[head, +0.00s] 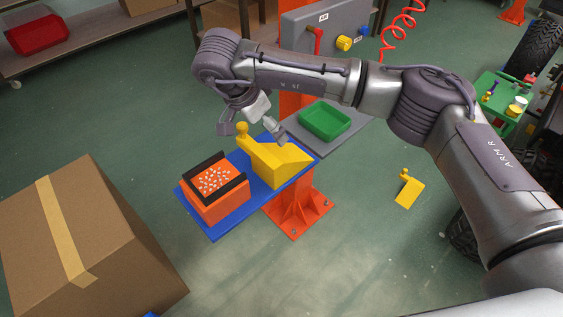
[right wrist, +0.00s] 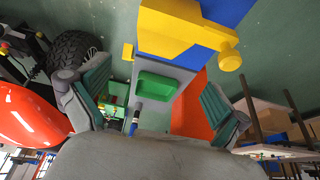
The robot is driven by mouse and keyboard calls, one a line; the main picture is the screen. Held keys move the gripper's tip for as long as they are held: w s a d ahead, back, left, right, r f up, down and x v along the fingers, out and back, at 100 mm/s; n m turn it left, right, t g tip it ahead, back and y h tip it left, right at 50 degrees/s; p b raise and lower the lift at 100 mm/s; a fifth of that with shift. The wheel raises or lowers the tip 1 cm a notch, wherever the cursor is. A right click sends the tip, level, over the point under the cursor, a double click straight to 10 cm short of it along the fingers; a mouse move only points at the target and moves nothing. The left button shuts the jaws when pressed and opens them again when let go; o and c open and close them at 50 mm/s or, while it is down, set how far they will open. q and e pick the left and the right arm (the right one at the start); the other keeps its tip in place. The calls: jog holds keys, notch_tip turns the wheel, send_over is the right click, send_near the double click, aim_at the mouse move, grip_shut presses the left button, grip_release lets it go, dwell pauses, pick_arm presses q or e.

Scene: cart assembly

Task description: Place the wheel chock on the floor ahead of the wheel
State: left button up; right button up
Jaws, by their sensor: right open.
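A yellow wheel chock (head: 277,163) with a sloped face and a round-knobbed handle sits on a blue shelf (head: 213,232). My right gripper (head: 254,127) is open just above and behind the chock, near its knob. In the right wrist view the chock (right wrist: 180,30) lies beyond the open fingers (right wrist: 152,105), with nothing held between them. A second yellow chock (head: 408,190) stands on the floor to the right. A dark wheel (head: 461,238) shows partly behind my right arm; a tyre also shows in the right wrist view (right wrist: 72,48). My left gripper is not in view.
An orange box (head: 215,205) with black edges and pale bits shares the blue shelf. A green tray (head: 325,121) sits on a grey shelf behind, by an orange post (head: 297,211). A large cardboard box (head: 95,240) stands left. Floor between post and wheel is mostly clear.

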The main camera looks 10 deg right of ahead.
send_near(281, 152)
jog(key=shift+w+d+f, duration=0.15)
jog(key=shift+d+f, duration=0.15)
jog(key=shift+f, duration=0.15)
jog(key=shift+w+d+f, duration=0.2)
jog(key=shift+d+f, duration=0.1)
jog(key=shift+f, duration=0.15)
jog(key=shift+d+f+p, duration=0.15)
jog(key=shift+f+p, duration=0.15)
jog(key=shift+f, duration=0.25)
jog(key=x, duration=0.2)
jog(key=p+x, duration=0.1)
jog(key=x, duration=0.1)
jog(key=shift+f, duration=0.2)
jog(key=shift+w+f, duration=0.15)
jog(key=shift+f, duration=0.35)
jog(key=c, duration=1.2)
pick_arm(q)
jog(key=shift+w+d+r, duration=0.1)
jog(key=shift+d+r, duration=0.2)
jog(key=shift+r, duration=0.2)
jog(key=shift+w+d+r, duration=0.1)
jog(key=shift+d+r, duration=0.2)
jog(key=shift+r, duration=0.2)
pick_arm(e)
jog(key=shift+r, duration=0.1)
jog(key=shift+c, duration=1.1)
